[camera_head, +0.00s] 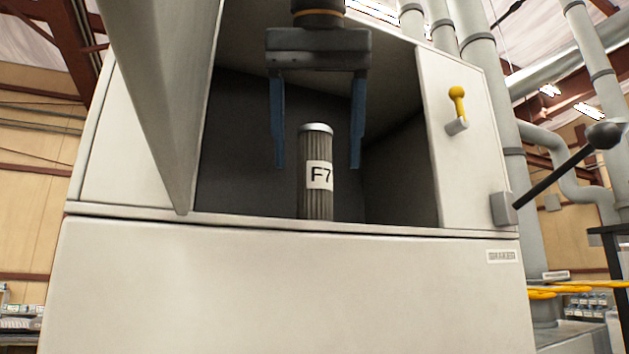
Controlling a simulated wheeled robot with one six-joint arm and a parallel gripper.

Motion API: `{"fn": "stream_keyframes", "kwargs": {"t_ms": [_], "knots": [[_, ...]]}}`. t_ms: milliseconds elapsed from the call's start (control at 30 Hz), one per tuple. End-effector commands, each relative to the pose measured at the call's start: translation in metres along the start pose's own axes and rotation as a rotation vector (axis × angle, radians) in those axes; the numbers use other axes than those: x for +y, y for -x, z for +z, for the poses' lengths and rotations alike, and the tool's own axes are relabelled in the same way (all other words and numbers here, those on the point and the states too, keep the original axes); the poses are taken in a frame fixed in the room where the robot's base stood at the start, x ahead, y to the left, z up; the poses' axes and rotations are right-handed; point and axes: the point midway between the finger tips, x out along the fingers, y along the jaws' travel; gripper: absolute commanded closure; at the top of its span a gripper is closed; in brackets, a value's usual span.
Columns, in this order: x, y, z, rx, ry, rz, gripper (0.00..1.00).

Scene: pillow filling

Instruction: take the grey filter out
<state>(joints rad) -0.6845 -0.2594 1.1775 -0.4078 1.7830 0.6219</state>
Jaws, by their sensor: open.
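The grey filter (317,195) is a pleated upright cylinder with a pale metal cap and a white label reading F7. It stands inside the open compartment of a white cabinet (280,290); its foot is hidden behind the front lip. My gripper (316,166) points down from above, with two blue fingers spread wide. In this view the filter's upper part shows between the fingers, with space on both sides. I cannot tell whether the fingers are at the same depth as the filter.
A grey door panel (160,95) hangs open at the compartment's left. A yellow-knobbed lever (457,104) sits on the right front panel, and a black-knobbed rod (560,170) sticks out at the right edge. Grey pipes (490,90) stand behind. The compartment has free room around the filter.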

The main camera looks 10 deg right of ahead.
Motion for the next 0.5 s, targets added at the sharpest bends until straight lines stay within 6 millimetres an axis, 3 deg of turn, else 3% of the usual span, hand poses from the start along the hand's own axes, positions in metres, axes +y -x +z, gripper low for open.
{"fn": "stream_keyframes", "kwargs": {"t_ms": [233, 500], "knots": [[-0.002, -0.02, -0.033, -0.002, 0.002, 0.0, 0.3], [-0.002, -0.032, -0.049, -0.002, 0.003, -0.001, 0.3]]}}
